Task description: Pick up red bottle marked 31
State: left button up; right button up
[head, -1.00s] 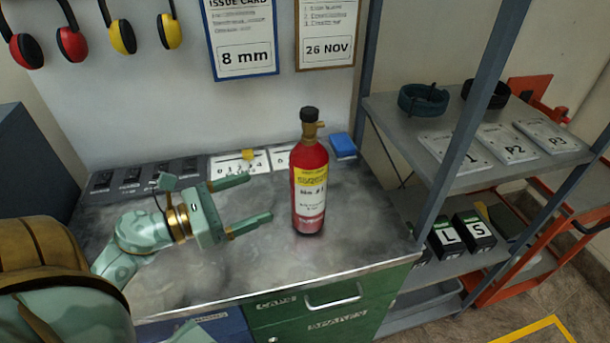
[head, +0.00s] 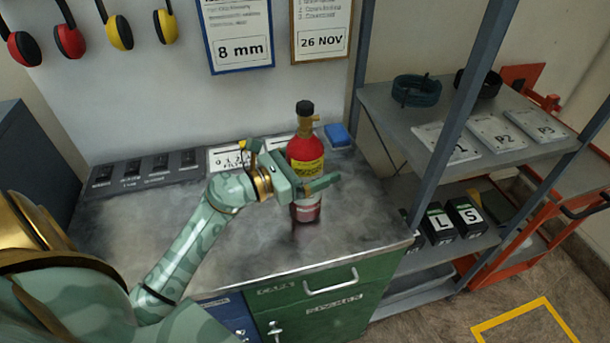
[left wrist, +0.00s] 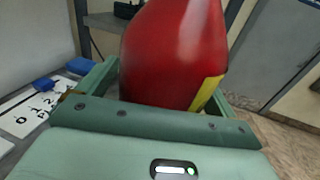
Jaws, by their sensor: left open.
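The red bottle (head: 306,150) stands upright on the grey bench top, with a black cap, a brass-coloured neck and a yellow and white label. Its label is partly covered by my gripper, and I cannot read its number. My left gripper (head: 312,171) is open at the bottle's middle, one finger crossing in front of it and the other hidden behind it. In the left wrist view the red bottle (left wrist: 172,55) fills the space between the two fingers, close to the palm. I cannot tell whether the fingers touch it. My right gripper is not in view.
A blue block (head: 337,134) and numbered white cards (head: 228,156) lie behind the bottle. A dark switch strip (head: 146,168) runs along the back left. A grey shelf unit (head: 399,95) stands close on the right. The bench's front and right parts are clear.

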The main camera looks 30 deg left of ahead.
pick_arm(q)
jog(key=c, duration=1.6)
jog(key=shift+r, duration=0.1)
grip_shut()
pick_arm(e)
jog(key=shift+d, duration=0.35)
